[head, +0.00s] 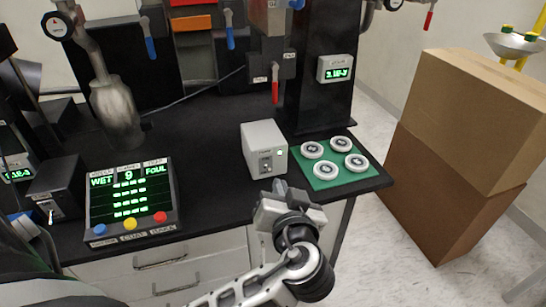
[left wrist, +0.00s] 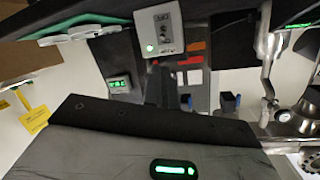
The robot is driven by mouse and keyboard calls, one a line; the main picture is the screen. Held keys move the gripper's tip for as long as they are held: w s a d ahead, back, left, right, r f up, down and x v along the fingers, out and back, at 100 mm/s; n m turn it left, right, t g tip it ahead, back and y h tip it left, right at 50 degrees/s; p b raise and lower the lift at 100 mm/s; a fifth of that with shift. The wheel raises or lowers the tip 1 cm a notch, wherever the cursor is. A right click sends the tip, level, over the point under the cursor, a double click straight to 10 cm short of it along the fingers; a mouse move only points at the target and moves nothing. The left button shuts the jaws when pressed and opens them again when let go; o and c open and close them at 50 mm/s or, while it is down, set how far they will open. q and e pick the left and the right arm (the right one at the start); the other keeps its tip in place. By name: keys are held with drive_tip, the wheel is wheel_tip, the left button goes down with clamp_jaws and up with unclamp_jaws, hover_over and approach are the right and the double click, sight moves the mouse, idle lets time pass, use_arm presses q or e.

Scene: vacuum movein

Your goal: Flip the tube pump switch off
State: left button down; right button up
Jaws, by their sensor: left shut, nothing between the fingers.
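A light grey box (head: 264,150) stands on the black bench near its front edge. A small switch and a lit green lamp are on its front face; its label is too small to read, so I cannot tell for sure that it is the tube pump's. The left wrist view also shows the grey box (left wrist: 158,30), with its toggle and green light. My left gripper (head: 283,193) is shut and empty, just in front of and below the box; it appears apart from the switch. My right gripper is in neither view.
A green mat (head: 324,184) with several white round pieces lies right of the box. A black panel (head: 131,201) with green readouts and coloured buttons stands left. A red-handled valve (head: 275,88) hangs behind the box. Cardboard boxes (head: 463,130) stand at the right.

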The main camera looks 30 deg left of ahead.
sight(270, 157)
use_arm(q)
drive_tip(key=shift+w+a, duration=0.1)
drive_tip(key=p+x, duration=0.1)
drive_tip(key=x, duration=0.8)
drive_tip(key=shift+w+a+f+p, duration=0.2)
drive_tip(key=shift+w+p, duration=0.1)
drive_tip(key=shift+p, duration=0.05)
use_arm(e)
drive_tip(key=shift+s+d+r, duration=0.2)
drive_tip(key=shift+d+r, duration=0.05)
